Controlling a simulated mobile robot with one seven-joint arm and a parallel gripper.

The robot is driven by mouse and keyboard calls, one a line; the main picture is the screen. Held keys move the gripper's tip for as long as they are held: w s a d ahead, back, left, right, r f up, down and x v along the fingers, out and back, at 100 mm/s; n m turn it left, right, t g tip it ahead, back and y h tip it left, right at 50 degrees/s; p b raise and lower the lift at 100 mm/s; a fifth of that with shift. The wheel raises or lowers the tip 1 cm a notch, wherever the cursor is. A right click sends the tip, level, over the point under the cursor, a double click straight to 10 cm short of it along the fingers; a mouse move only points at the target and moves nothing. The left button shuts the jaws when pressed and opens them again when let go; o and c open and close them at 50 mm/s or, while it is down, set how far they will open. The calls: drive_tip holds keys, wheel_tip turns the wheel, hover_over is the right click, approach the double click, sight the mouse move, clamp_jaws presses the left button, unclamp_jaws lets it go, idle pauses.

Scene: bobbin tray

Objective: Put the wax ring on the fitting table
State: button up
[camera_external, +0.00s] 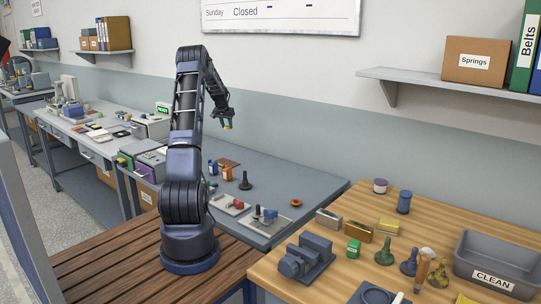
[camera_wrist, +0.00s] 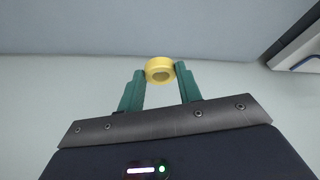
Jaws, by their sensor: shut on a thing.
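The wax ring, seen as a yellow ring (camera_wrist: 158,62), sits between the green fingertips of my gripper (camera_wrist: 161,74) in the wrist view. The fingers are shut on it from both sides. In the camera_external view my gripper (camera_external: 227,119) is high above the grey-topped table (camera_external: 318,187), near the wall, with a small yellow spot of the ring (camera_external: 227,126) at its tips. No label shows which table is the fitting table. The wooden-topped table (camera_external: 335,272) stands to the right.
The grey table holds an orange ring (camera_external: 296,202), a dark peg stand (camera_external: 245,181) and trays with small parts (camera_external: 264,219). Its back right part is mostly bare. The wooden table is crowded, with a grey CLEAN bin (camera_external: 467,255). A wall shelf (camera_external: 400,77) juts out above.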

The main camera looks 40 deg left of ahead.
drive_tip(key=s+a+r+n, duration=0.1)
drive_tip(key=s+a+r, duration=0.2)
drive_tip(key=s+a, duration=0.75)
drive_tip(key=s+a+r+n, duration=0.1)
drive_tip(key=s+a+r, duration=0.35)
drive_tip(key=a, duration=1.05)
drive_tip(key=shift+y, duration=0.3)
drive_tip(key=f, duration=0.7)
drive_tip(key=s+f, duration=0.1)
drive_tip(key=f, duration=1.3)
drive_tip(key=shift+s+d+f, duration=0.1)
drive_tip(key=shift+s+f, duration=0.1)
drive_tip(key=shift+s, duration=0.2)
drive_tip(key=shift+f, duration=0.1)
drive_tip(key=o, duration=0.9)
drive_tip(key=shift+o, duration=0.2)
drive_tip(key=v, duration=1.2)
drive_tip(key=shift+w+d, duration=0.1)
